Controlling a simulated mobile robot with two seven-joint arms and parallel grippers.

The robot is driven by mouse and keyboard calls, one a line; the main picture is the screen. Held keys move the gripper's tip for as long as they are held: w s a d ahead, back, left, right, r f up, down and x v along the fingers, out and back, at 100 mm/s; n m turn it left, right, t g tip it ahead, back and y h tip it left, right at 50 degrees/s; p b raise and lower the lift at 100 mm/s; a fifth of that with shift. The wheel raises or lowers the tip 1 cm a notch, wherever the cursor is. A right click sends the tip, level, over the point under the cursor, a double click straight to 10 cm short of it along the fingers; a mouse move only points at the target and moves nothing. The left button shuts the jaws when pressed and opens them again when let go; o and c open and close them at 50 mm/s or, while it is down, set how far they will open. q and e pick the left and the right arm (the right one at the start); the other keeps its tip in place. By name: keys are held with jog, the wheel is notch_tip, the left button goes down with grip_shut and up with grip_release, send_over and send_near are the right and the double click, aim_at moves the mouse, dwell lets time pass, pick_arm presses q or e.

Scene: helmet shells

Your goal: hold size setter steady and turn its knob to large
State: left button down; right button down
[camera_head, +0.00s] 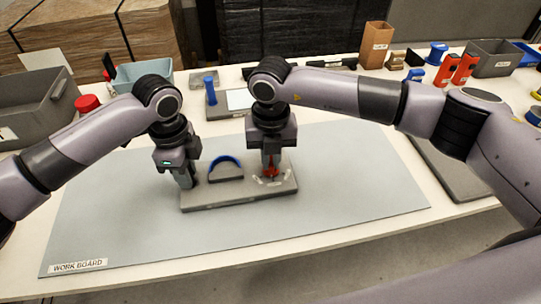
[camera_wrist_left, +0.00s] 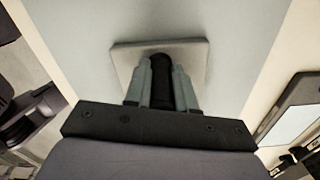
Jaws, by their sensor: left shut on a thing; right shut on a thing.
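The size setter (camera_head: 238,199) is a flat grey base lying on the work board in the head view, with a blue arc (camera_head: 225,161) standing on its middle. Its red knob (camera_head: 270,177) is at the right end, with pale marks around it. My right gripper (camera_head: 270,166) points down and is shut on the red knob, largely covering it. My left gripper (camera_head: 187,182) is shut on a dark upright post (camera_wrist_left: 162,72) at the base's left end. In the left wrist view, the post sits between the fingers, above the base (camera_wrist_left: 195,50). The knob's pointer setting cannot be read.
The blue-grey work board (camera_head: 345,185) is clear around the size setter. Behind it stand a grey stand with a white panel (camera_head: 240,99) and a blue cylinder (camera_head: 210,88). Bins, a cardboard box (camera_head: 376,45) and red pieces (camera_head: 460,70) line the table's back.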

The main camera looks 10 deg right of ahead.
aim_at(271, 160)
jog(key=n, duration=1.3)
dwell(0.5)
jog(key=c, duration=1.2)
grip_release()
jog(key=shift+o, duration=0.2)
jog(key=shift+r, duration=0.1)
notch_tip(271, 160, up, 12)
